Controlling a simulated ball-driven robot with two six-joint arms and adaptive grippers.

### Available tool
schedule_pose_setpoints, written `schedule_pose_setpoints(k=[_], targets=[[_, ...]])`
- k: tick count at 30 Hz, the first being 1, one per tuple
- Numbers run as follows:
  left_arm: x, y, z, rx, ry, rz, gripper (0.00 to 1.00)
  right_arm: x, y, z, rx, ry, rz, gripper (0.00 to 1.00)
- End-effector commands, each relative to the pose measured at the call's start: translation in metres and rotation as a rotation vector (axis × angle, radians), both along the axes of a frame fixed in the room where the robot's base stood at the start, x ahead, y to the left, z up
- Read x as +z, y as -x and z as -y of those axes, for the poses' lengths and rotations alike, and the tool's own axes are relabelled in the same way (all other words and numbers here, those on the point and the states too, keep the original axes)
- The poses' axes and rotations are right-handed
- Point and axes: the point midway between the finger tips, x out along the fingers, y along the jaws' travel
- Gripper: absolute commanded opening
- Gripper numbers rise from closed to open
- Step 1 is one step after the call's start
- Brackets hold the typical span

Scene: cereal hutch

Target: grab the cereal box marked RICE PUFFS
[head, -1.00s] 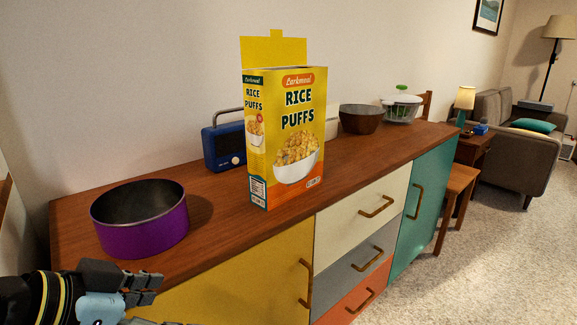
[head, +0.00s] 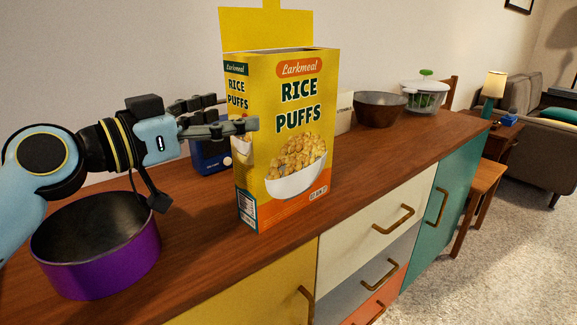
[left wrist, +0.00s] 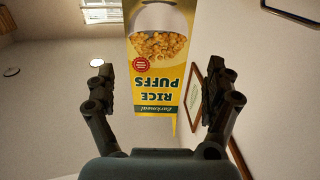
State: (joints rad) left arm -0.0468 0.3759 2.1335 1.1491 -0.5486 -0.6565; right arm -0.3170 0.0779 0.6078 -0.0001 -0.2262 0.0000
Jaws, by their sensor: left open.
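The yellow RICE PUFFS cereal box (head: 285,130) stands upright on the wooden hutch top, its top flap raised. My left gripper (head: 228,116) is open at the box's left side. One finger reaches across the front left edge of the box in the head view, and the other finger is toward the back. In the left wrist view the box (left wrist: 158,75) appears upside down, between and beyond the two spread fingers (left wrist: 155,95). I cannot tell whether a finger touches it. My right gripper is not in view.
A purple pot (head: 95,262) stands below my left arm. A blue radio (head: 211,157) is behind the box. A brown bowl (head: 380,109) and a clear container with a green knob (head: 424,96) stand farther right.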

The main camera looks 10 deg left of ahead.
Motion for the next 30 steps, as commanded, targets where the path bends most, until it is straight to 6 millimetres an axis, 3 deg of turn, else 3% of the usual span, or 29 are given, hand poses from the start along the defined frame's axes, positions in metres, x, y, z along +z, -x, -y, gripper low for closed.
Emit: schedule_pose_setpoints(k=[4,12,17,24,30], targets=[[0.001,-0.011,0.008,-0.001,0.001,0.000,0.87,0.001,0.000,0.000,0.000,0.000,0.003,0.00],[0.003,-0.037,0.030,-0.002,0.006,0.001,0.87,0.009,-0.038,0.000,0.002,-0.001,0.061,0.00],[0.001,-0.052,0.038,-0.002,0.001,-0.001,0.87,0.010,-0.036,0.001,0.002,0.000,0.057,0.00],[0.000,-0.053,0.039,-0.002,-0.002,-0.001,0.87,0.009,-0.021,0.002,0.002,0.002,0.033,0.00],[0.000,-0.053,0.039,-0.002,-0.002,-0.001,0.60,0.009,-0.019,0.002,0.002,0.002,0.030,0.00]])
